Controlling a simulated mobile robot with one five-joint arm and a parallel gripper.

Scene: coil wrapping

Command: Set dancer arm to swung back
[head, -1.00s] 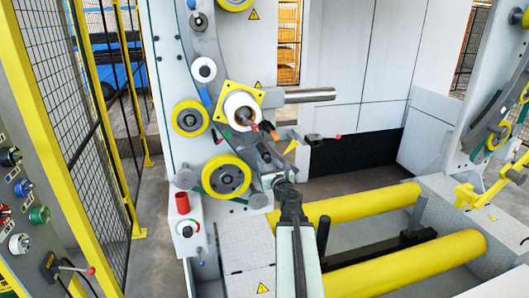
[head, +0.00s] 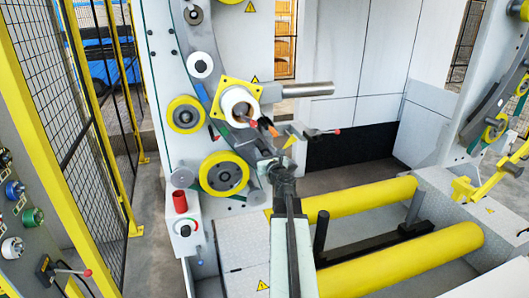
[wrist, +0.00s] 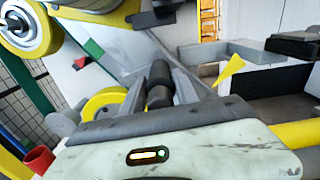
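A grey arm-like part (head: 250,143), which looks like the dancer arm, stands before the machine's white panel beside the yellow roller; my arm partly hides it. My gripper (head: 271,160) is close to it, and I cannot tell in the head view whether they touch. In the wrist view two dark rollers (wrist: 159,82) sit between grey side pieces just ahead of my wrist. Their contact with my fingers is unclear. A yellow pointer (wrist: 229,66) is right of them. Small green (wrist: 93,48) and red marks are on the white panel at the upper left.
A yellow-flanged spool (head: 240,105) with a metal shaft is above the gripper. A large yellow roller (head: 223,174) and a control box (head: 187,228) with a red cylinder are to the left. Two long yellow rollers (head: 400,258) lie at lower right. A yellow mesh fence stands at left.

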